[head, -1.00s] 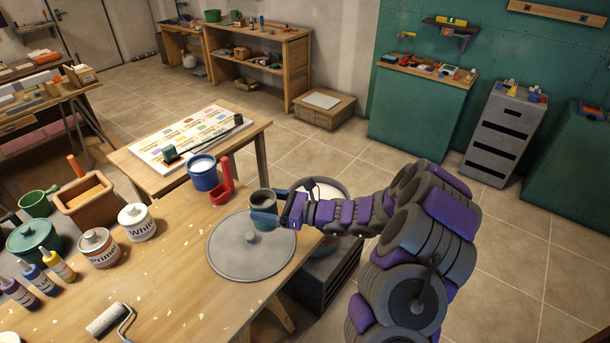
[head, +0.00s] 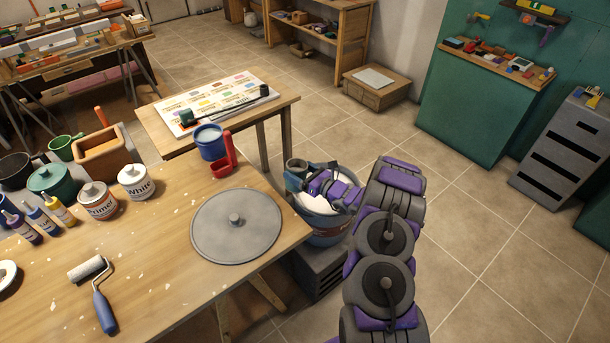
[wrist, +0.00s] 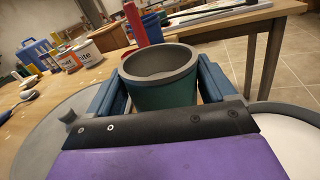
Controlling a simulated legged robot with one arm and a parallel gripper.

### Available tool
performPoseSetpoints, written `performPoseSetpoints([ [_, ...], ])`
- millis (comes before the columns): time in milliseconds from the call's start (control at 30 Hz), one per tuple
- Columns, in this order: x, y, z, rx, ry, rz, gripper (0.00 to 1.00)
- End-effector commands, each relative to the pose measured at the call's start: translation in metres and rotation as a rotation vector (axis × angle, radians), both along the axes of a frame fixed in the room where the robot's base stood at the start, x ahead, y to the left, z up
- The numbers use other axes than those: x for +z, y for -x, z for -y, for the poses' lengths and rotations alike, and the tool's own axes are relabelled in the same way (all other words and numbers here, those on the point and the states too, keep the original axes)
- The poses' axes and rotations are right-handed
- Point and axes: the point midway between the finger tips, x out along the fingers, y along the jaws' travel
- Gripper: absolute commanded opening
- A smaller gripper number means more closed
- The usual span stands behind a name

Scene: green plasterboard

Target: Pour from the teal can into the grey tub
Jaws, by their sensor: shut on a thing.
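The teal can (wrist: 160,92) is between the blue fingers of my gripper (wrist: 158,88), with its grey rim up and roughly upright. In the head view the can (head: 297,166) is small, and my gripper (head: 298,178) holds it above the far left rim of the grey tub. The grey tub (head: 328,228) is a wide blue-grey bucket with white inside, partly hidden by my arm. It also shows at the right of the wrist view (wrist: 290,110). No stream from the can is visible, and its contents are hard to tell.
The tub stands on a dark grey crate (head: 318,278) beside the wooden table (head: 160,275). A round grey lid (head: 235,240) lies near the table edge. A red holder (head: 226,160) and a blue pot (head: 211,143) stand behind. Open tiled floor lies right.

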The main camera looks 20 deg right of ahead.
Motion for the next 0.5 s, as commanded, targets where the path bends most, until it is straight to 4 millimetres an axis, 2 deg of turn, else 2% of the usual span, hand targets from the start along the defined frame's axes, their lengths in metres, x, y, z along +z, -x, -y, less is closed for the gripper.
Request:
performPoseSetpoints([
  [100, -0.031, -0.015, 0.02, -0.055, -0.036, -0.012, 0.25],
  [200, -0.049, -0.024, 0.031, -0.095, -0.063, -0.019, 0.25],
  [333, -0.063, -0.033, 0.038, -0.128, -0.082, -0.021, 0.25],
  [500, -0.072, -0.036, 0.034, -0.147, -0.095, -0.028, 0.25],
])
